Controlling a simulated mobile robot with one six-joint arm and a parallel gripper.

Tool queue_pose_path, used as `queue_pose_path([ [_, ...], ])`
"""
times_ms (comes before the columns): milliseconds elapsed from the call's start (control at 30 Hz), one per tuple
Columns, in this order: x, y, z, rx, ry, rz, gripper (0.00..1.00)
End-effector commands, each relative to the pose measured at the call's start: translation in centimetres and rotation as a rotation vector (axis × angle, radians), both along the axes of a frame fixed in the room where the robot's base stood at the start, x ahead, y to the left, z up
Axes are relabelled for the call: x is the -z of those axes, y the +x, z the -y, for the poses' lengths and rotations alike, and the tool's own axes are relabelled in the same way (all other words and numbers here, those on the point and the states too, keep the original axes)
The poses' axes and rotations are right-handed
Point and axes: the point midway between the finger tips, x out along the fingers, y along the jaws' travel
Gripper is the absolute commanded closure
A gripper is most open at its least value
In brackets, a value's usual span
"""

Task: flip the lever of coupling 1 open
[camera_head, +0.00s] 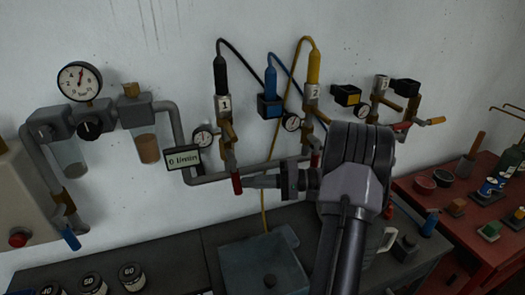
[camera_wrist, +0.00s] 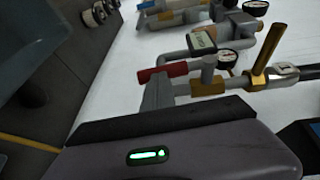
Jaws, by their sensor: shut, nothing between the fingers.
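Coupling 1 (camera_head: 223,107) is on the wall pipe and carries a white tag marked 1, with a black-sleeved hose plugged into its top. A brass lever (camera_head: 229,132) sticks out from it below the tag. The lever also shows in the wrist view (camera_wrist: 270,46), angled away from the pipe. Below it is a red handle (camera_head: 237,184), seen in the wrist view (camera_wrist: 160,72) too. My gripper (camera_head: 248,182) is shut and empty. Its fingertips (camera_wrist: 158,92) are right beside the red handle, below the brass lever. I cannot tell whether they touch the handle.
A coupling tagged 2 (camera_head: 312,92) with a yellow hose stands to the right, close above my wrist. A blue hose plug (camera_head: 270,80) sits between the two. A small gauge (camera_head: 203,138) and a label plate (camera_head: 184,158) are just left. A grey bin (camera_head: 262,262) stands below.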

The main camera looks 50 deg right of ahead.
Motion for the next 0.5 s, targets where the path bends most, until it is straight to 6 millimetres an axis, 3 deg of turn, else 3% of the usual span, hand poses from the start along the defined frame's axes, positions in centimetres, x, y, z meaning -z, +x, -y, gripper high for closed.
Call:
queue_pose_path([
  [500, 0.38, 0.36, -0.67, -0.001, -0.002, -0.002, 1.00],
])
